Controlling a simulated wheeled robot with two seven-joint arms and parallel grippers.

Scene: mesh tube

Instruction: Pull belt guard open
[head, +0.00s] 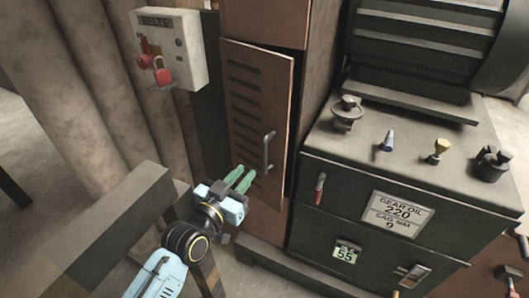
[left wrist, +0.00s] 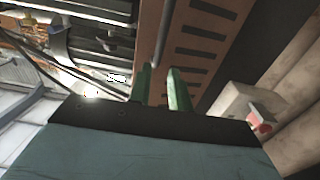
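The belt guard (head: 258,105) is a brown upright door with a column of dark slots, and it appears slightly ajar at its right edge. A grey bar handle (head: 268,152) stands near that edge. My left gripper (head: 240,180) is in front of the lower part of the door, to the left of and below the handle. Its two green fingers are parted with nothing between them. In the left wrist view the fingers (left wrist: 161,88) point toward the slotted door (left wrist: 200,40) and the handle (left wrist: 162,30) shows just beyond them. My right gripper is not in view.
A white BELTS box (head: 170,48) with red padlocks hangs left of the door. A dark machine cabinet (head: 395,180) with knobs and a GEAR OIL label stands to the right.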

